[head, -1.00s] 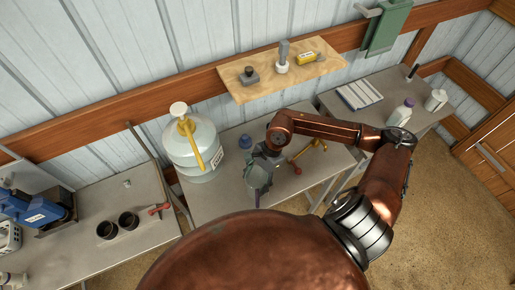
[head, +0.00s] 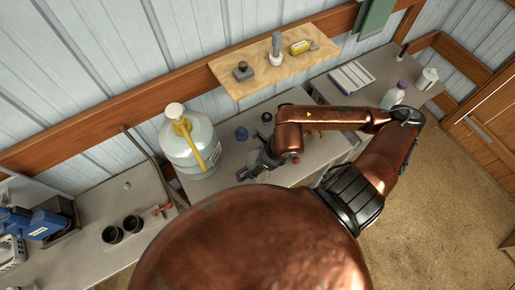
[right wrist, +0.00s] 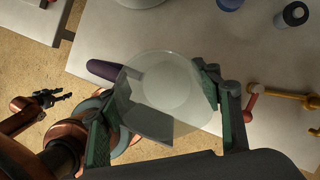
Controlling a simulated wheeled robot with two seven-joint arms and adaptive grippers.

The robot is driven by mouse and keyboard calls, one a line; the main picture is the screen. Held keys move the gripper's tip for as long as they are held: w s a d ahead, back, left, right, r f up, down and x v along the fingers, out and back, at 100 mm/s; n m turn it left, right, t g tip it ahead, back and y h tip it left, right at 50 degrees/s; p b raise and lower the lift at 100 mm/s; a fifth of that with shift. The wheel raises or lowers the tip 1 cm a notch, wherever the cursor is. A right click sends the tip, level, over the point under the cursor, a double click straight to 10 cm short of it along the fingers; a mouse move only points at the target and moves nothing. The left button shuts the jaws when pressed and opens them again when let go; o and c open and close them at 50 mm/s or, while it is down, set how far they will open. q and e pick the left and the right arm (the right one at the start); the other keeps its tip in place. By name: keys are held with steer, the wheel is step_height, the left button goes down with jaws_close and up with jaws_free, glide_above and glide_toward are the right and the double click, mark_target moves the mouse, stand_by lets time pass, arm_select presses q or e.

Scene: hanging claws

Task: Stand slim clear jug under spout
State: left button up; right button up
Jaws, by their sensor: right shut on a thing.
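The slim clear jug (right wrist: 165,90) is between the fingers of my right gripper (right wrist: 162,112), which is shut on it. A dark purple bar (right wrist: 103,70) sticks out from its side and looks like its handle. In the head view the jug (head: 255,158) is partly hidden by my right gripper (head: 265,160), above the middle table. A large clear dispenser (head: 180,150) with a white cap stands to its left, and its yellow spout (head: 210,158) points toward the jug. The jug is beside the spout, apart from it. My left gripper (right wrist: 55,98) shows small in the right wrist view; its opening is unclear.
A blue-capped item (head: 241,133) and a dark-topped one (head: 266,117) stand behind the jug. A wooden shelf (head: 290,68) hangs above. Two dark cups (head: 122,229) stand on the left table.

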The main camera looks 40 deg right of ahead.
steer(key=w+d+f+b, duration=0.1)
steer(key=b, duration=0.1)
steer(key=w+d+f+b, duration=0.1)
steer(key=b, duration=0.1)
steer(key=shift+w+d, duration=0.1)
steer(key=shift+w, duration=0.2)
steer(key=w+d+f+p, duration=0.1)
steer(key=w+d+f, duration=0.1)
steer(key=f, duration=0.1)
steer(key=w+d+f+p, duration=0.1)
steer(key=w+d+f, duration=0.1)
steer(key=w+f, duration=0.1)
steer(key=w+d+f+p, duration=0.1)
steer(key=w+d+f, duration=0.1)
steer(key=f, duration=0.2)
steer(key=shift+w+f, duration=0.25)
arm_select(q)
steer(key=shift+s+f, duration=0.1)
steer(key=shift+f, duration=0.85)
arm_select(e)
steer(key=shift+f, duration=0.1)
steer(key=shift+f, duration=0.1)
steer(key=o, duration=1.2)
arm_select(q)
steer(key=shift+f, duration=0.1)
